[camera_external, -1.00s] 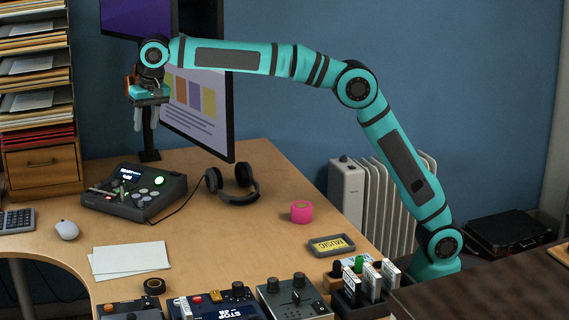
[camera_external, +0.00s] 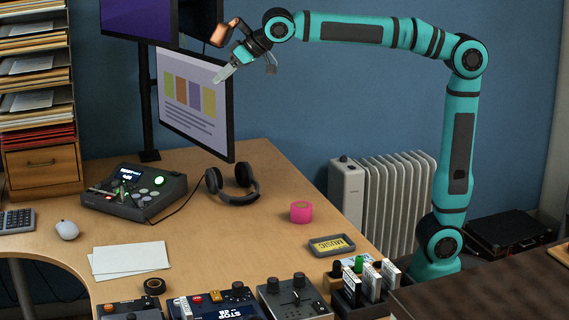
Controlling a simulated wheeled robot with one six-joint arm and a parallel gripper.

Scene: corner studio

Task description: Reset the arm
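My gripper (camera_external: 246,72) is at the end of the teal arm, high above the desk and in front of the monitor (camera_external: 193,103). It is tilted, with its fingers pointing down and left. One grey finger shows clearly against the screen, and a smaller grey part shows to its right. Nothing is seen held between them. The forearm reaches left, nearly level, from the elbow, and the upper arm stands almost upright on its base at the right.
The desk (camera_external: 235,245) holds a control panel (camera_external: 133,191), headphones (camera_external: 232,184), pink tape (camera_external: 301,212), a small tray (camera_external: 331,245), a mouse (camera_external: 66,230) and paper (camera_external: 129,259). Several boxes with knobs line the front edge. A radiator (camera_external: 392,200) stands behind the arm. Air above the desk is free.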

